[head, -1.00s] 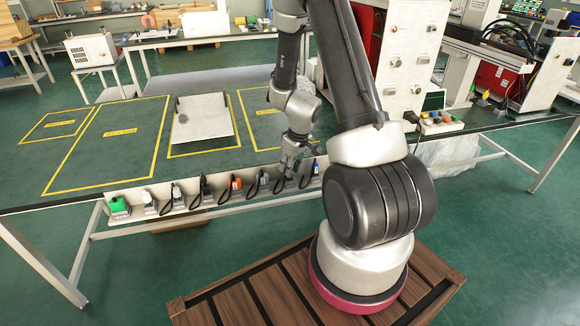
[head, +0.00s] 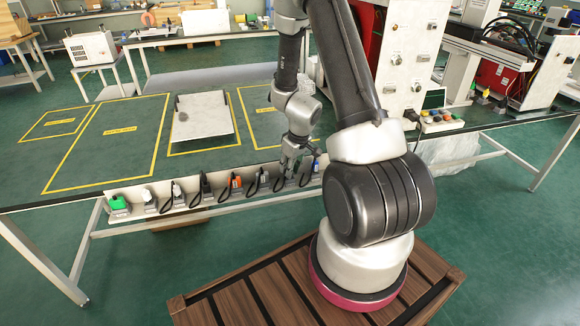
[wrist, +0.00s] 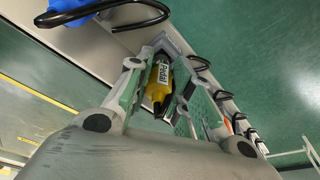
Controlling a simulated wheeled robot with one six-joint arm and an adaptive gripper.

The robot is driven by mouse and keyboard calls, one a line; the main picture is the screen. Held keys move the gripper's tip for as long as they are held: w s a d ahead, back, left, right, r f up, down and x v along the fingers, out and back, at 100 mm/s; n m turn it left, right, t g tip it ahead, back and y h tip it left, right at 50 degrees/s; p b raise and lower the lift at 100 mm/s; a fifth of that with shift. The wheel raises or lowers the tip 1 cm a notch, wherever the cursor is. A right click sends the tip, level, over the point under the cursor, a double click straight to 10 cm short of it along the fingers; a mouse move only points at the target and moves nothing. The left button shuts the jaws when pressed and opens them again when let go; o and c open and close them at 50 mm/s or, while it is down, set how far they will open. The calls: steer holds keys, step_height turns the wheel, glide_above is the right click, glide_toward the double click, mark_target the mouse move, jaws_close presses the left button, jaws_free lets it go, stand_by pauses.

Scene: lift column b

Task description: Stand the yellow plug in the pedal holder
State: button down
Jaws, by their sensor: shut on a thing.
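The yellow plug (wrist: 159,84), labelled "Pedal", is between the fingers of my gripper (wrist: 160,88) in the wrist view, and they are shut on it. Its far end lies at a grey holder (wrist: 166,44) on the white rail; how deep it sits there cannot be seen. In the head view my gripper (head: 290,170) is low at the table's front rail, near the right end of the holder row. The plug cannot be made out there.
Several other plugs with black cables stand along the rail, including a green one (head: 118,202), an orange one (head: 236,182) and a blue one (wrist: 66,8) close to my gripper. A grey tilted plate (head: 203,115) lies on the table.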

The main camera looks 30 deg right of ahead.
steer(key=shift+f, duration=0.65)
steer(key=c, duration=1.2)
jaws_free()
steer(key=shift+w+r, duration=0.1)
steer(key=shift+r, duration=4.45)
